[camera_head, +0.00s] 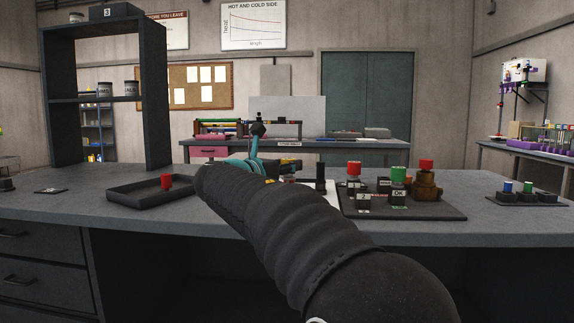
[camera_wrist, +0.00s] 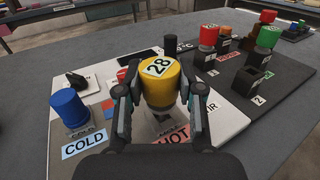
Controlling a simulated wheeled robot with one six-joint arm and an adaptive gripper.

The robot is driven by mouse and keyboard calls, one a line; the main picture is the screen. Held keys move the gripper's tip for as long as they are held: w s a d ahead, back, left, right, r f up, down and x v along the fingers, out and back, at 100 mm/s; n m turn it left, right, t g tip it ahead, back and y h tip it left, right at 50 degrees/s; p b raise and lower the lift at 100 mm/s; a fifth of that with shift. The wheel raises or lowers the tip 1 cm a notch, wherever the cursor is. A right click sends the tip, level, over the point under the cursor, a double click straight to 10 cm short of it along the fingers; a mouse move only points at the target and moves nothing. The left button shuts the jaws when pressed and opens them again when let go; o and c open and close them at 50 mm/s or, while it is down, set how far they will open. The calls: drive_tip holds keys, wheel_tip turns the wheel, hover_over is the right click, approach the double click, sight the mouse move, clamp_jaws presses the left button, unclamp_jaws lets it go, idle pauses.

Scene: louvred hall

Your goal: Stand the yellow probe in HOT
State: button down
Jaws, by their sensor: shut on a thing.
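The yellow probe (camera_wrist: 158,82), with 28 on its top, is upright between the two fingers of my gripper (camera_wrist: 161,96) in the wrist view. The fingers are shut on its sides. The HOT label (camera_wrist: 172,137) is just below it in the picture, partly hidden by my gripper. A blue probe (camera_wrist: 69,109) stands upright at the COLD label (camera_wrist: 87,141), left of my gripper. In the head view my arm hides most of this spot.
A dark board (camera_head: 450,211) with red and green probes in blocks lies to the right. A dark tray (camera_head: 125,195) holding a red piece is at the left, before a shelf (camera_head: 155,95). A small rack (camera_head: 527,199) stands far right.

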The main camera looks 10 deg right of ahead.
drive_tip(key=shift+f+b, duration=0.5)
drive_tip(key=shift+f, duration=0.35)
drive_tip(key=c, duration=0.7)
unclamp_jaws()
drive_tip(key=shift+o, duration=0.2)
drive_tip(key=shift+r, duration=0.1)
drive_tip(key=shift+s+a+r+p, duration=0.6)
drive_tip(key=shift+a+r+p, duration=0.05)
drive_tip(key=shift+r+p, duration=0.25)
drive_tip(key=shift+s+a+r+p, duration=0.55)
drive_tip(key=shift+a+r+p, duration=0.1)
drive_tip(key=shift+r+p, duration=0.2)
drive_tip(key=shift+s, duration=0.1)
